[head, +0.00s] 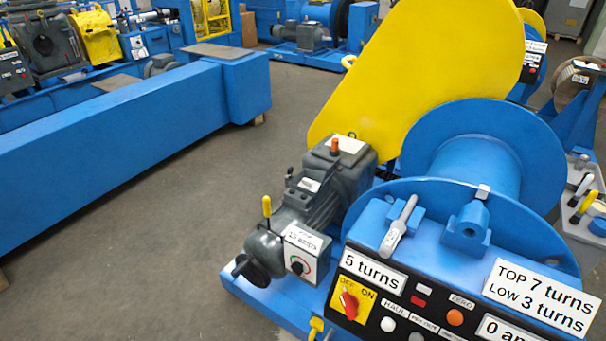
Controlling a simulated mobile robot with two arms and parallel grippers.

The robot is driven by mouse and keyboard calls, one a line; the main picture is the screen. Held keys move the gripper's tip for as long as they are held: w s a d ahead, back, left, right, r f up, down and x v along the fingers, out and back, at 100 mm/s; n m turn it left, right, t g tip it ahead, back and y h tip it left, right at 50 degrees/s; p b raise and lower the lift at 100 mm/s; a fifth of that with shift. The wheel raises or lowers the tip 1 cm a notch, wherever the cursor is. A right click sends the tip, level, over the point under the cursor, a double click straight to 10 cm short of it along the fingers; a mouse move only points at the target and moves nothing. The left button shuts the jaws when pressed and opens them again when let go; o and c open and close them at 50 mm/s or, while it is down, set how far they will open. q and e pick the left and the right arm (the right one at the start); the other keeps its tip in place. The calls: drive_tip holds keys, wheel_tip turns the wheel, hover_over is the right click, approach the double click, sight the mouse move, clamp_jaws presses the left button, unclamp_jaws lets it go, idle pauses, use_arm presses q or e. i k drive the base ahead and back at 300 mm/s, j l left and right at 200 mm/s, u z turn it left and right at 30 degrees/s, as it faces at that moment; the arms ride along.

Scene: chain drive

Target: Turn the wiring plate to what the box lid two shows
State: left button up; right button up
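A grey motor (312,205) sits on the blue winch frame at centre. On its near end is a small box (300,250) with a white label that seems to read "15 amps" and a round dial with a red-and-green ring (298,265). A yellow-topped lever (267,206) stands beside this box. A white plate (347,145) lies on top of the grey gearbox, next to an orange knob (335,146). I cannot tell which part is the wiring plate, nor which lid is box lid two. Neither of my grippers is in view.
The control panel (420,310) has a red rotary switch (349,304) on a yellow OFF/ON plate. Its signs read "5 turns" (374,271) and "TOP 7 turns LOW 3 turns" (542,297). A blue drum (480,165) and yellow guard (430,70) stand behind. Floor at left is clear.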

sight(308, 184)
drive_tip(key=i+j, duration=0.2)
drive_tip(key=j, duration=0.15)
drive_tip(key=i+j+z, duration=0.1)
drive_tip(key=j, duration=0.25)
drive_tip(key=i+j, duration=0.25)
drive_tip(key=j, duration=0.15)
drive_tip(key=i+j, duration=0.2)
drive_tip(key=j, duration=0.15)
drive_tip(key=i+j+z, duration=0.1)
drive_tip(key=j, duration=0.25)
drive_tip(key=i+j, duration=0.2)
drive_tip(key=j, duration=0.2)
drive_tip(key=i+j+z, duration=0.1)
drive_tip(key=j, duration=0.3)
drive_tip(key=i, duration=0.05)
